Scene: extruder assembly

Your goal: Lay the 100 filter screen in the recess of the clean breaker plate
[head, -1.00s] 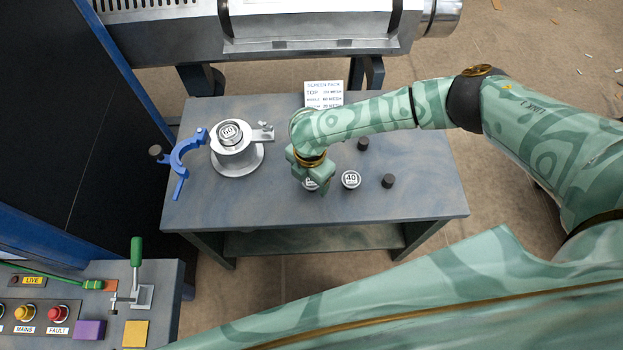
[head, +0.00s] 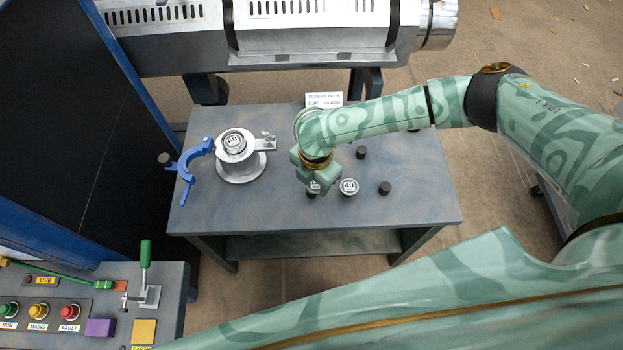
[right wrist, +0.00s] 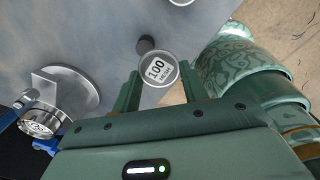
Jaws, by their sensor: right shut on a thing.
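The 100 filter screen (right wrist: 157,68) is a small round disc with a white label reading 100 mesh. In the right wrist view it sits between the two fingertips of my right gripper (right wrist: 158,84), which is shut on it. In the head view my right gripper (head: 315,184) points down over the table, and the screen (head: 313,187) is partly hidden by it. A screen labelled 60 (head: 235,142) lies on top of the round metal stand (head: 241,168) at the left of the table. The breaker plate is not clearly told apart there. My left gripper is not seen.
A 40 screen (head: 349,187) is just right of my right gripper. Black posts (head: 361,152) and (head: 385,188) stand on the table (head: 260,212). A blue clamp (head: 190,170) is left of the stand, and a sign card (head: 324,100) stands behind. The table front is clear.

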